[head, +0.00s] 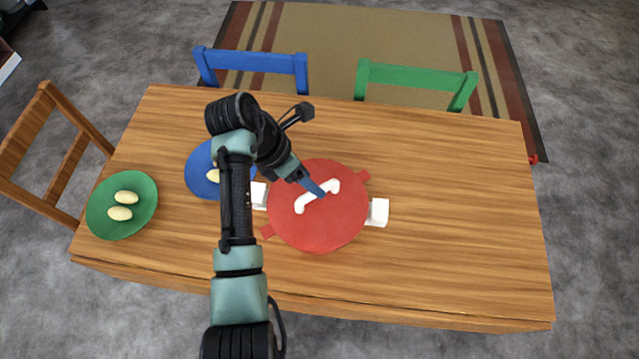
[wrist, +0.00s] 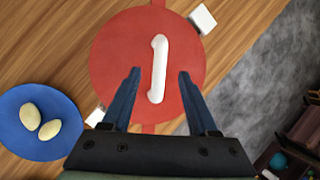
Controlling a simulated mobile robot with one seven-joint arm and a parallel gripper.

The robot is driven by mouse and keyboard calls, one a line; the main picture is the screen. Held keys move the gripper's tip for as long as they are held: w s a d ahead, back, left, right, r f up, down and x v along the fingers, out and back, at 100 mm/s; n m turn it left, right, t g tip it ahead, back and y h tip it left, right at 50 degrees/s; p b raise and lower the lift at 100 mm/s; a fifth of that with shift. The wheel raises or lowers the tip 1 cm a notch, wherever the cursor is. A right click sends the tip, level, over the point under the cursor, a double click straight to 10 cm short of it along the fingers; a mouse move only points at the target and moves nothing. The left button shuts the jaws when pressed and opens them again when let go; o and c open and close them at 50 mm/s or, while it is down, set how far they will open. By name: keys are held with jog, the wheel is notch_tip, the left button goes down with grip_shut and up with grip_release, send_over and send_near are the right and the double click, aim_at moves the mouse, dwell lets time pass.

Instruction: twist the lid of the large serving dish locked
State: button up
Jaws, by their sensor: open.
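The large serving dish sits on the wooden table with its round red lid (head: 333,228) on top. A white bar handle (head: 302,205) runs diagonally across the lid's middle. White blocks stick out at the dish's left (head: 259,196) and right (head: 378,212), and red tabs show at the lid's upper right and lower left, apart from the white blocks. My gripper (head: 319,193) is over the lid at the handle. In the wrist view my gripper (wrist: 158,76) is open, its blue fingers on either side of the handle (wrist: 158,68), with gaps on both sides. Height above the lid is unclear.
A blue plate (head: 199,181) with pale oval items is left of the dish, partly behind my arm. A green plate (head: 100,213) with two such items is farther left. Chairs stand around the table. The table's right side is clear.

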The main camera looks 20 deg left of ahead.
jog(key=x, duration=0.6)
jog(key=shift+r, duration=0.1)
grip_shut()
dwell(0.3)
jog(key=shift+d+m+g+h, duration=0.1)
jog(key=shift+m+g+h, duration=0.35)
jog(key=shift+m, duration=0.95)
